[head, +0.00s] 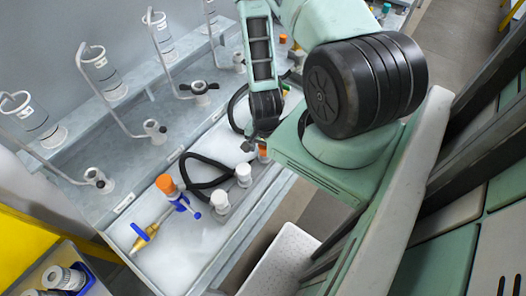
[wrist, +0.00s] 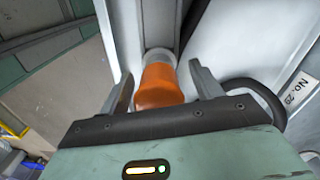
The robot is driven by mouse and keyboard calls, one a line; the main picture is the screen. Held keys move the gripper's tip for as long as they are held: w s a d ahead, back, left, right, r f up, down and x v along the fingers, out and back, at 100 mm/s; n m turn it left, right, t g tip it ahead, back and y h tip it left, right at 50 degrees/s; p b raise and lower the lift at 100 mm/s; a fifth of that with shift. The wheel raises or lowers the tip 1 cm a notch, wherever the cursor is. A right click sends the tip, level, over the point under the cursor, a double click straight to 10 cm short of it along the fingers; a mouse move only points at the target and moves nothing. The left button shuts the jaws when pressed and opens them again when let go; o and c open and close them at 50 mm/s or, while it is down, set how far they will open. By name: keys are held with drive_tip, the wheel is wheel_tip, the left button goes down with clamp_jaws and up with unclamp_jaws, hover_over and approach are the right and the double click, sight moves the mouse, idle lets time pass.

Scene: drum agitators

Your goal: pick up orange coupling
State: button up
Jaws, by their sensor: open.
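An orange coupling (wrist: 160,88) shows in the wrist view with a pale rounded end at its top. It lies between the two fingers of my gripper (wrist: 161,72), which are open with a gap visible on each side. The body of my gripper hides its near end. In the head view, my gripper (head: 260,138) points down over the right edge of the tray bench. A small orange part (head: 263,151) shows just under it, mostly hidden by the arm.
A black hose (head: 205,170) loops on the white tray, with an orange-capped fitting (head: 166,184) and white-capped fittings (head: 220,200) nearby. A yellow-and-blue tool (head: 145,237) lies at the front. A white bin (head: 280,258) stands below the bench. Stirrer stands line the left.

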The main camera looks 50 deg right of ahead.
drive_tip(key=shift+f, duration=0.3)
drive_tip(key=c, duration=1.2)
wheel_tip(320, 180, up, 8)
drive_tip(key=p, duration=0.5)
drive_tip(key=shift+r, duration=0.1)
drive_tip(key=shift+c, duration=0.2)
drive_tip(key=shift+r, duration=0.95)
